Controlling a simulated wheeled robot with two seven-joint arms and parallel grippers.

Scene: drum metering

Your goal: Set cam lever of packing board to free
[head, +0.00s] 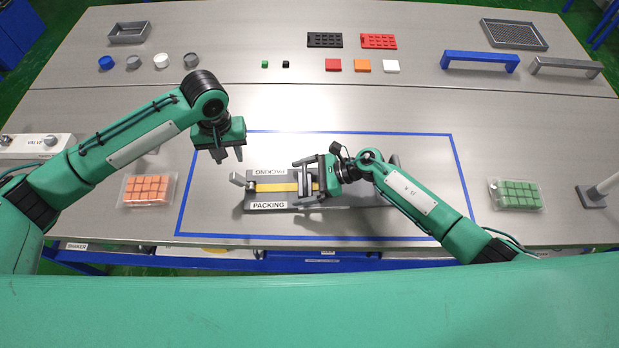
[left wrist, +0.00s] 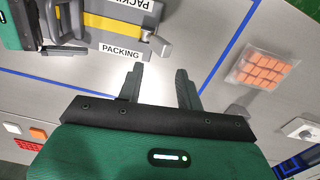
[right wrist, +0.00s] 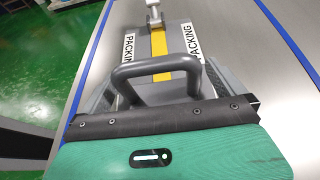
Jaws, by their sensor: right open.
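The packing board (head: 275,206) is a grey plate with a yellow strip and PACKING labels, inside the blue outline. A light grey lever-like part (head: 238,179), seemingly the cam lever, is at its left end. It also shows in the left wrist view (left wrist: 157,46) and at the top of the right wrist view (right wrist: 153,14). My left gripper (head: 231,158) is open and empty, above and apart from this end. My right gripper (head: 318,180) is open at the grey loop handle (right wrist: 156,72) over the strip, with its fingers on either side. Contact there cannot be told.
A pack of orange cubes (head: 148,190) lies left of the outline and a pack of green cubes (head: 516,195) right of it. A valve box (head: 38,145) is at the far left. The table inside the outline is clear around the board.

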